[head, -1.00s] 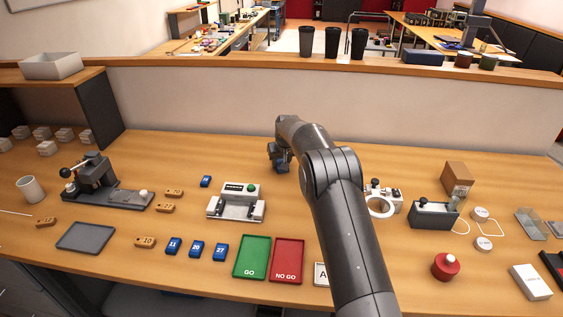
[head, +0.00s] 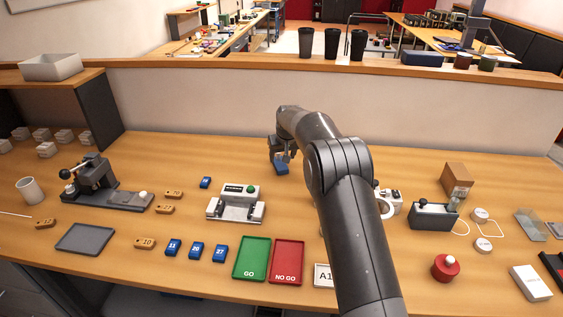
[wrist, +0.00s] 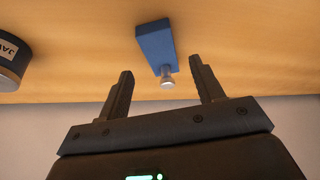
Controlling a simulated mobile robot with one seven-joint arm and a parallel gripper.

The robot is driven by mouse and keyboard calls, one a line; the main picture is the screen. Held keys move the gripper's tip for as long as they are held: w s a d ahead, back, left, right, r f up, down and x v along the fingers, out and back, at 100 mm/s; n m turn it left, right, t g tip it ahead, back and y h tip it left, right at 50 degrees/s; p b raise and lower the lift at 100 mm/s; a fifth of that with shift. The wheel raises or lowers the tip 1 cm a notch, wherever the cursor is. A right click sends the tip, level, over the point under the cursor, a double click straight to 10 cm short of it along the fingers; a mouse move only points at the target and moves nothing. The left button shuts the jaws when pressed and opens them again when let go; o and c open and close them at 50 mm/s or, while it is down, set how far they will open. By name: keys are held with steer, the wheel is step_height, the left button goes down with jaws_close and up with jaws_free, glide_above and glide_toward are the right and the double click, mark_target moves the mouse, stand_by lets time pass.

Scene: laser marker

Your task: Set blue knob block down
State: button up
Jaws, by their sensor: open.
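The blue knob block (wrist: 155,42), with a silver knob, rests on the wooden table (wrist: 230,40) in the wrist view. In the head view the blue block (head: 281,168) shows just below my gripper (head: 284,153), behind the grey fixture, toward the back wall. My gripper also shows in the wrist view (wrist: 160,86); its two fingers are spread wide and empty. The knob's end lies between the fingertips' lines, with gaps on both sides and no contact seen. My arm hides part of the table to the right.
A grey fixture with a green button (head: 237,204) stands in front. A small blue block (head: 205,182) lies to the left. A dark round object with a label (wrist: 12,58) is at the wrist view's left edge. Green (head: 251,258) and red trays (head: 287,262) lie at the front.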

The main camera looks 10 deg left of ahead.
steer(key=s+d+r+m, duration=0.1)
steer(key=s+d+r, duration=0.45)
steer(key=r, duration=0.25)
steer(key=s+d+r, duration=0.4)
steer(key=s+r, duration=0.2)
steer(key=r, duration=0.3)
steer(key=s+d+r+m, duration=0.1)
steer(key=s+d+r, duration=0.25)
steer(key=s, duration=0.35)
steer(key=s+d+r, duration=0.3)
steer(key=s+d, duration=0.1)
steer(key=s, duration=0.3)
steer(key=s+d+f+m, duration=0.1)
steer(key=s+d+f, duration=0.1)
steer(key=s, duration=0.7)
steer(key=s+d+f+t+h, duration=0.1)
steer(key=s+d+f, duration=0.1)
steer(key=s, duration=0.8)
steer(key=s+d+f+m, duration=0.1)
steer(key=s+d, duration=0.3)
steer(key=s, duration=0.5)
steer(key=shift+s+f+m+h, duration=0.15)
steer(key=shift+f+m+h, duration=0.15)
steer(key=shift+f+h, duration=0.15)
steer(key=shift+o, duration=0.5)
steer(key=shift+d, duration=0.1)
